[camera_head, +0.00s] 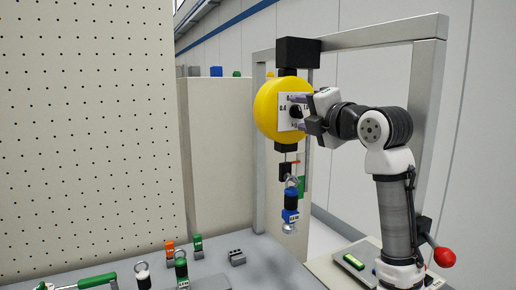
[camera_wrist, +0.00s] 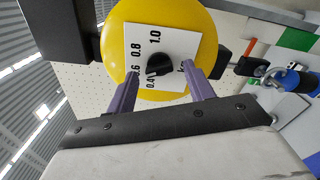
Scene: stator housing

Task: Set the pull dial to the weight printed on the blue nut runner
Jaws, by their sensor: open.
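The yellow balancer (camera_head: 268,110) hangs from a metal frame, with a white scale plate on its face. In the wrist view the plate (camera_wrist: 140,38) reads 0.4, 0.6, 0.8 and 1.0 around the black pull dial (camera_wrist: 158,66). The dial seems to point toward the low end near 0.4, but its exact setting is unclear. My gripper (camera_wrist: 159,71) is open, its two purple fingers on either side of the dial; contact cannot be told. The blue nut runner (camera_head: 290,200) hangs below the balancer; its label is too small to read. It also shows in the wrist view (camera_wrist: 288,80).
The grey frame post (camera_head: 258,150) stands left of the balancer. A perforated panel (camera_head: 85,120) fills the left. On the bench are an orange-topped tool (camera_head: 169,250), green-topped tools (camera_head: 181,268), a green-handled tool (camera_head: 95,281) and a dark block (camera_head: 236,257).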

